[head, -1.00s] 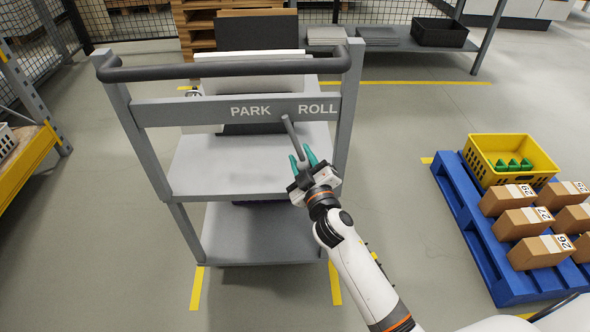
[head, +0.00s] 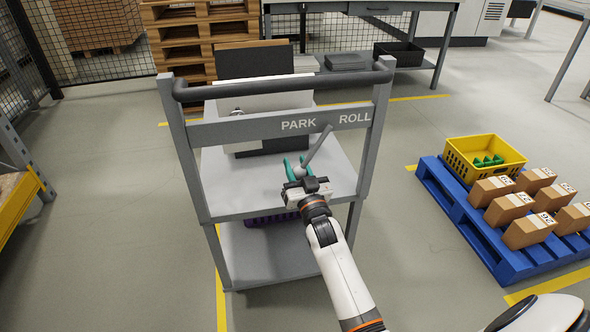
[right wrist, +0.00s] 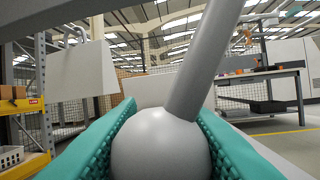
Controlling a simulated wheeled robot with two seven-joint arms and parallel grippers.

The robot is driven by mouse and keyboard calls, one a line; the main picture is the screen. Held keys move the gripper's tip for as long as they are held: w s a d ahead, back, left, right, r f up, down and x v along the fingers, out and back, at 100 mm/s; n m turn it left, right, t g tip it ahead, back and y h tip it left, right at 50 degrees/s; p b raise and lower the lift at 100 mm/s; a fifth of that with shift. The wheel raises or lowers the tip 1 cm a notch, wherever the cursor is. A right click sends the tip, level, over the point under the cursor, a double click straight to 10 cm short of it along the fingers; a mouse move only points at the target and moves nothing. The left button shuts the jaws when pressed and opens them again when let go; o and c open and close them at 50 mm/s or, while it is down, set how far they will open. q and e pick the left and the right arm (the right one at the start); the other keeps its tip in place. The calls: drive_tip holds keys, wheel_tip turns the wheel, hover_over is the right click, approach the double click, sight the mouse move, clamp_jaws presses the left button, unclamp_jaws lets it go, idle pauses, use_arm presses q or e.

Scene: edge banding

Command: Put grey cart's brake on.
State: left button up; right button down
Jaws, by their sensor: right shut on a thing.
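The grey cart (head: 222,204) stands in front of me, with a dark push handle across its top. Its upper bar (head: 240,129) carries the words PARK on the left and ROLL on the right. A grey brake lever (head: 319,146) hangs from the bar between the words and slants down-left, its lower end below PARK. My right gripper (head: 297,166) is shut on the lever's ball knob (right wrist: 160,147). In the right wrist view the teal fingers press on both sides of the ball, and the rod rises up-right. My left gripper is not in view.
The cart's upper shelf holds a white box and dark panels (head: 254,64); a purple crate (head: 272,219) is on the lower shelf. A blue pallet (head: 470,216) with cartons and a yellow crate (head: 486,150) lies to the right. Floor left of the cart is clear.

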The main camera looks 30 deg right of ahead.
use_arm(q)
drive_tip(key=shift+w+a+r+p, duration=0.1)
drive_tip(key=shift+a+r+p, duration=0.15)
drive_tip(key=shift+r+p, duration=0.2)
use_arm(e)
drive_tip(key=shift+w+a+r+m+h, duration=0.25)
drive_tip(key=shift+a+r+m+h, duration=0.45)
drive_tip(key=shift+m, duration=0.4)
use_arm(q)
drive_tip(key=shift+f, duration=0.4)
use_arm(e)
drive_tip(key=c, duration=1.3)
unclamp_jaws()
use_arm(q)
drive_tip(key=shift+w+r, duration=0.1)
use_arm(e)
drive_tip(key=shift+s+a+f, duration=0.15)
drive_tip(key=shift+s+f, duration=0.15)
drive_tip(key=shift+s, duration=0.2)
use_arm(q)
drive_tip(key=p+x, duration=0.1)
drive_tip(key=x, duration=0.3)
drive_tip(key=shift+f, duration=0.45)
use_arm(e)
drive_tip(key=v, duration=1.1)
drive_tip(key=shift+r, duration=0.2)
